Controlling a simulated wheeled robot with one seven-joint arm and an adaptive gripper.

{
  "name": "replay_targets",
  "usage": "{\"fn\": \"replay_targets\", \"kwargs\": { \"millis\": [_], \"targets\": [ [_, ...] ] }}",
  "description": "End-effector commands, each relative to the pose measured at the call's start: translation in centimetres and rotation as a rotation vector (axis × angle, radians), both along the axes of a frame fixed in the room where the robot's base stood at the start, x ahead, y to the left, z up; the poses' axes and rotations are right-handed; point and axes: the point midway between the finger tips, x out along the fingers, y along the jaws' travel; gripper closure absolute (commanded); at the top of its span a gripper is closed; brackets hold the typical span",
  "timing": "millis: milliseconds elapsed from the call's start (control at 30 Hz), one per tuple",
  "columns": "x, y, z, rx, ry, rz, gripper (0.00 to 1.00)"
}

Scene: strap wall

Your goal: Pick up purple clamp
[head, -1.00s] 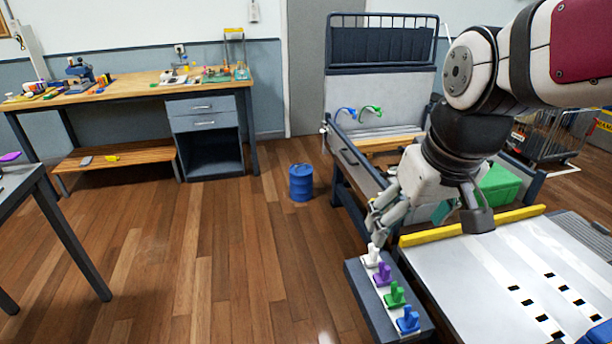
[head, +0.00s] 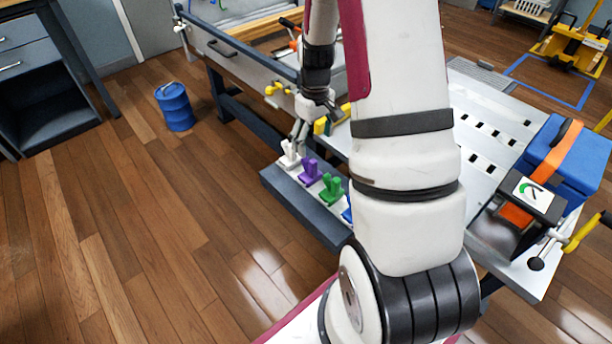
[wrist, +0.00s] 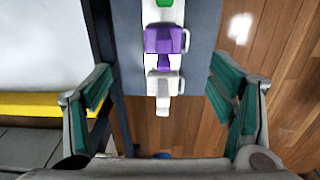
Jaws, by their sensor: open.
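The purple clamp (head: 311,171) stands on a white strip along a grey ledge at the workbench's side, between a white clamp (head: 289,155) and a green clamp (head: 331,190). My gripper (head: 301,132) is above the white-clamp end of the row, pointing down. In the wrist view, my gripper (wrist: 160,84) is open and empty, with a green-padded finger on each side. The purple clamp (wrist: 164,40) shows there ahead of the fingertips, and the white clamp (wrist: 163,84) lies between the fingers in the picture.
A blue clamp (head: 347,214) is mostly hidden behind my arm. The metal workbench top (head: 490,95) has a blue box (head: 580,150) with an orange strap at right. A blue barrel (head: 175,106) stands on the floor. The floor left of the ledge (head: 300,205) is clear.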

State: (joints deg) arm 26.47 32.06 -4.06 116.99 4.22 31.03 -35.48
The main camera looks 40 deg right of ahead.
Motion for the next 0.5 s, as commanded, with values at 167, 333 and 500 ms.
{"fn": "replay_targets", "kwargs": {
  "millis": [167, 333, 500],
  "targets": [
    [-0.1, 0.0, -3.3, 0.002, 0.004, 0.000, 0.23],
    [-0.1, 0.0, -6.4, 0.002, 0.004, 0.001, 0.23],
    [0.0, 0.0, -8.0, 0.001, 0.002, 0.000, 0.23]
  ]
}}
